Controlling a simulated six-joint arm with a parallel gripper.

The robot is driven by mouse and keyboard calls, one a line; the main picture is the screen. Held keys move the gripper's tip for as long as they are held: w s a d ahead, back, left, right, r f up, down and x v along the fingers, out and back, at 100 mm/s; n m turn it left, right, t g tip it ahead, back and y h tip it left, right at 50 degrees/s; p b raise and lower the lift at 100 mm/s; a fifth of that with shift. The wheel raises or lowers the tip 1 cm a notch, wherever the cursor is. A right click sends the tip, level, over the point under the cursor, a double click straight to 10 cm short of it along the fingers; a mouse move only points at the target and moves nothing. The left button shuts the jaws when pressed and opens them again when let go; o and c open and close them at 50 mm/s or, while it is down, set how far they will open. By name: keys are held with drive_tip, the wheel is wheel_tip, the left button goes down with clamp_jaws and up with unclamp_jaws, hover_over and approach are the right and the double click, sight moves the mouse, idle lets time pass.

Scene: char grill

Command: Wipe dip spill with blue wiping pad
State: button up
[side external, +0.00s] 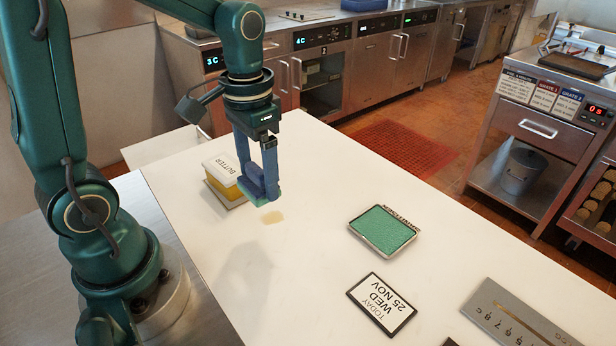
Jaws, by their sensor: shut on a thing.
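My gripper (260,172) points down over the white table, with its fingers shut on the blue wiping pad (255,186). The pad has a blue body and a teal underside. It is partly hidden by the fingers. The dip spill (272,217) is a small beige smear on the white tabletop, just below and slightly right of the pad in the picture. The pad appears a little above the table, but I cannot tell the exact gap.
A butter box (222,173) stands just left of the pad. A framed green pad (382,229) lies to the right. A date card (381,303) and a grey numbered plate (515,318) lie nearer the front. The white table (310,180) is clear between them.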

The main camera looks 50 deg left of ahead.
drive_tip(key=shift+w+a+f, duration=0.4)
drive_tip(key=shift+a+f, duration=0.15)
drive_tip(key=shift+f, duration=3.7)
drive_tip(key=shift+w+f, duration=0.1)
drive_tip(key=shift+w, duration=0.55)
drive_tip(key=shift+c, duration=0.6)
drive_tip(key=shift+w+f, duration=0.1)
drive_tip(key=shift+w, duration=1.3)
drive_tip(key=shift+s+f, duration=0.1)
drive_tip(key=shift+s, duration=1.9)
drive_tip(key=shift+r, duration=4.1)
drive_tip(key=shift+f, duration=0.2)
